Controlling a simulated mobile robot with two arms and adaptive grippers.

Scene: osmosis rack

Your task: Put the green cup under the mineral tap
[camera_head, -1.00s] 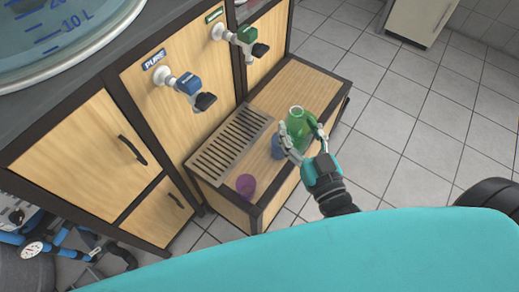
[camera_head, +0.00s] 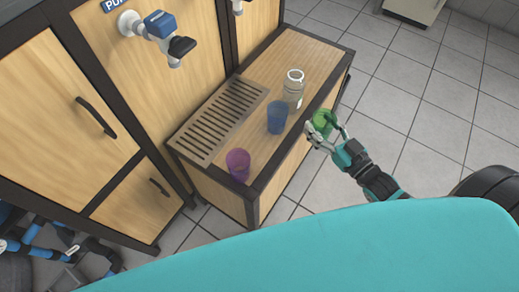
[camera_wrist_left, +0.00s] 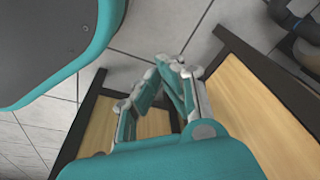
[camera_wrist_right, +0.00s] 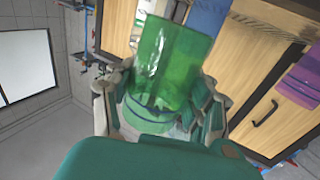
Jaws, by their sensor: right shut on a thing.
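The green cup (camera_head: 322,122) is translucent and held in my right gripper (camera_head: 324,132), to the right of the low wooden bench's edge. In the right wrist view the green cup (camera_wrist_right: 170,65) fills the middle between the fingers of my right gripper (camera_wrist_right: 160,110), which are shut around it. The mineral tap is mostly cut off at the top of the head view; only a pale tap part (camera_head: 237,6) shows there. My left gripper (camera_wrist_left: 162,78) shows only in its wrist view, with fingertips together and nothing visible between them.
A slatted drain grate (camera_head: 222,118) lies along the cabinet. The blue pure tap (camera_head: 160,28) juts out above it. The bench's far end is clear.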

